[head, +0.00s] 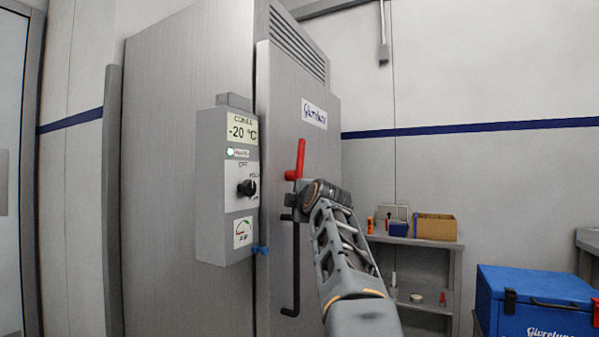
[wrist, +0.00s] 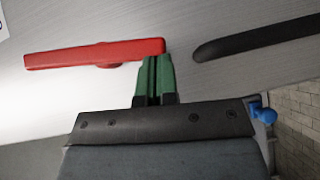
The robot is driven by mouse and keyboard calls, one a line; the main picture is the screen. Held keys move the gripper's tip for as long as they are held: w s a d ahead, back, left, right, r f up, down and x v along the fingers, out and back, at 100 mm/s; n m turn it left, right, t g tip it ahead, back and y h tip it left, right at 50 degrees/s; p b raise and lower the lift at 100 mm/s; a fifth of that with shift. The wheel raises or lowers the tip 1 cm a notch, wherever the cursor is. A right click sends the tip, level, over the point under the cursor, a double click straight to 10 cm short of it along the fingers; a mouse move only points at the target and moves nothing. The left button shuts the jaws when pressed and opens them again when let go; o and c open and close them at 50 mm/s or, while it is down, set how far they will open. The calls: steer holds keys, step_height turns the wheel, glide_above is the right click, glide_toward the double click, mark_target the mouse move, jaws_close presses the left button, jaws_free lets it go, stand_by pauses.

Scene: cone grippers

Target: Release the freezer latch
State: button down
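The red latch lever (head: 299,160) stands upright on the grey freezer door (head: 300,72). In the wrist view the red lever (wrist: 95,53) lies across the upper left. My gripper (wrist: 157,62) has its two green fingers close together, with only a thin dark gap. Their tips are at the lever's right end in that view, close beside it; I cannot tell whether they touch. Nothing shows between them. In the head view my wrist and arm hide the fingers.
A black door handle (head: 296,270) runs below the lever; it also shows in the wrist view (wrist: 255,37). A shelf (head: 425,243) and blue cooler (head: 535,300) stand right.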

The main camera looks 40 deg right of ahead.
steer(key=shift+a, duration=0.1)
stand_by(0.5)
steer(key=a+r+v, duration=0.1)
steer(key=a+v, duration=0.1)
steer(key=v, duration=1)
steer(key=shift+a+b, duration=0.25)
steer(key=shift+b, duration=0.15)
steer(key=shift+w, duration=0.1)
